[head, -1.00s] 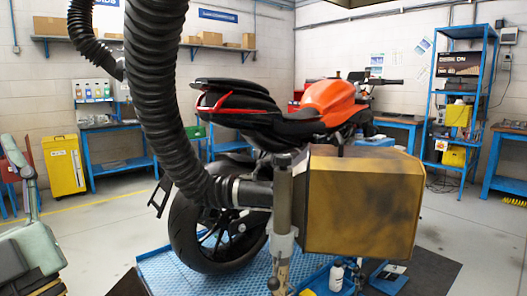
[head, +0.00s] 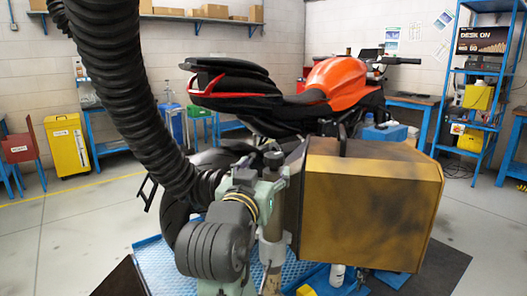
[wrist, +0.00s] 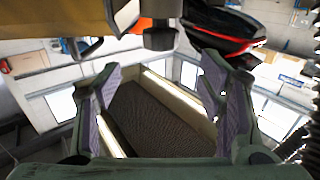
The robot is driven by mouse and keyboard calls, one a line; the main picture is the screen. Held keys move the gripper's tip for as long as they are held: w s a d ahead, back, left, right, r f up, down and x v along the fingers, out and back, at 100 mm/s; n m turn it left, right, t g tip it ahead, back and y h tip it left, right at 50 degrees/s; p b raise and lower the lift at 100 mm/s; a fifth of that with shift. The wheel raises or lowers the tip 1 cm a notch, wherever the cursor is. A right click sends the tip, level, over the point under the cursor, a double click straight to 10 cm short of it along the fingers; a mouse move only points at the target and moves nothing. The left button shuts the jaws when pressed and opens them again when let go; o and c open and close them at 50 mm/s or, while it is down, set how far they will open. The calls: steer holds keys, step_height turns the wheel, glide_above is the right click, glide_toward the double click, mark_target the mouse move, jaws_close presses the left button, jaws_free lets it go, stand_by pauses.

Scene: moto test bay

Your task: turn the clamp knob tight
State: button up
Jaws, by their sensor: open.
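In the wrist view, a dark round piece (wrist: 159,39) on a short stem, which looks like the clamp knob, sits at the top centre. My gripper (wrist: 158,72) is open, with purple-grey pads facing each other and nothing between them. The dark piece appears just beyond the fingertips, roughly centred between them, with no contact visible. In the head view, the upright post (head: 272,251) with its pale clamp collar stands beside the gold box. My green-grey wrist is in front of the upper post and hides part of it. I cannot clearly see the fingers or the knob there.
The gold box (head: 370,205) is close on the right of the post. The motorcycle (head: 335,85) stands behind. A blue mat (head: 160,262) lies below.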

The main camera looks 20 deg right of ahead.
mark_target(272, 159)
steer(key=p+x, duration=0.3)
steer(key=x, duration=0.7)
steer(key=shift+w, duration=0.25)
steer(key=shift+c, duration=0.5)
steer(key=c, duration=1.1)
